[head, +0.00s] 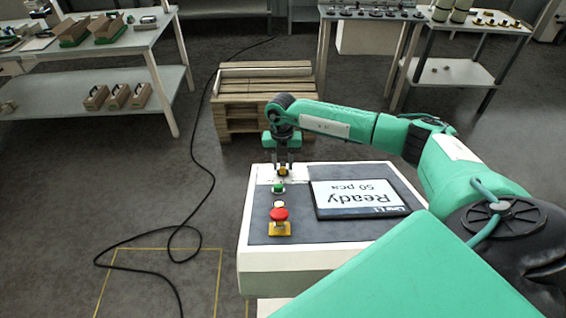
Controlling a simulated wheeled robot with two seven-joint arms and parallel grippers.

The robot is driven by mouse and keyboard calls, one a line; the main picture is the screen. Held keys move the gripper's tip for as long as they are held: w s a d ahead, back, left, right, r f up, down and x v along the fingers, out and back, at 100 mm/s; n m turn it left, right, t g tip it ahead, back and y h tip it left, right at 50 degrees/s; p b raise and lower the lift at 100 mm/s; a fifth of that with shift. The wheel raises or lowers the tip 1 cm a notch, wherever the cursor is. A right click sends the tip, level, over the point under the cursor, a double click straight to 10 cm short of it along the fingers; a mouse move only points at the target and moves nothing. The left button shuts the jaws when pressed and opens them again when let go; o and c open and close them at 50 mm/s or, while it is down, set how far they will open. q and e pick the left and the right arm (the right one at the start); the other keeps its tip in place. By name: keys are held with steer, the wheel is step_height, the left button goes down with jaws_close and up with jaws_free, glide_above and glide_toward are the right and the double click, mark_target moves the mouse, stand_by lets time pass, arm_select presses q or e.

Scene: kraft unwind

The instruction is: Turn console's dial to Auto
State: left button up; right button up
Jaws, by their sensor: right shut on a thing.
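The console (261,233) stands in front of me with a dark sloped top and white sides. My right gripper (284,171) points down at the console's far left corner. It is shut on the dial (284,169), a small yellowish knob mostly hidden between the fingers. The dial's pointer and its Auto label cannot be read from here. The console's screen (352,196) shows "Ready" and "50 pcs" upside down. My left gripper is out of view.
A green button (278,188) sits just in front of the dial. A red mushroom button (279,214) on a yellow base is nearer to me. A wooden pallet stack (240,110) stands behind the console. A black cable (212,180) runs along the floor on the left.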

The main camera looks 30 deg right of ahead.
steer(key=m+g+h, duration=0.1)
steer(key=m, duration=0.3)
steer(key=shift+w+a, duration=0.1)
steer(key=shift+w, duration=0.05)
steer(key=shift+m+g, duration=0.4)
steer(key=shift+m, duration=1.5)
steer(key=shift+h, duration=0.3)
steer(key=o, duration=0.6)
steer(key=shift+b, duration=0.3)
